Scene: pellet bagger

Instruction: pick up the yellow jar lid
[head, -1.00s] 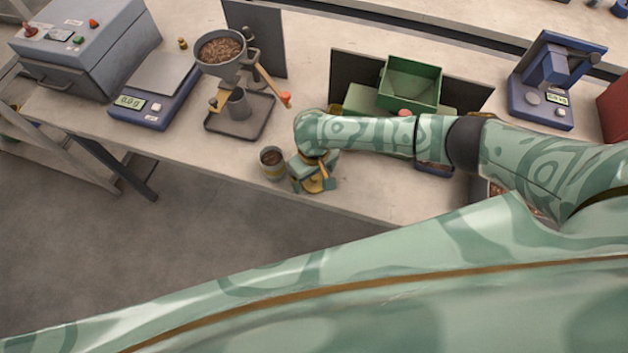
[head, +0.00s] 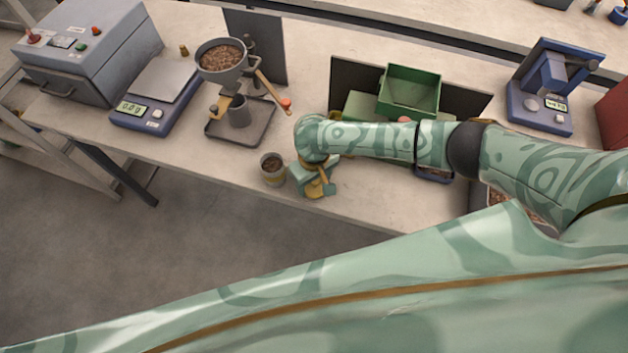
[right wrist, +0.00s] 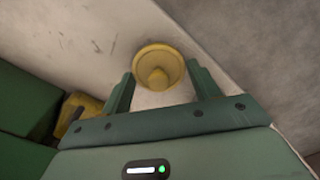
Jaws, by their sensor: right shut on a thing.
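The yellow jar lid (right wrist: 158,66) is round with a central knob and shows between the fingertips of my right gripper (right wrist: 160,88) in the right wrist view. That gripper is shut on it. In the head view my right gripper (head: 315,178) is at the front edge of the bench, with part of the yellow lid (head: 312,190) showing under it. I cannot tell whether the lid is clear of the bench. An open jar (head: 272,168) with brown pellets stands just left of the gripper. My left gripper is not in view.
A funnel (head: 222,62) of pellets stands over a grey tray (head: 252,132). A blue scale (head: 157,95) and a grey machine (head: 85,50) are at the left. A green bin (head: 410,90) stands behind my arm, and a blue device (head: 541,85) at the right.

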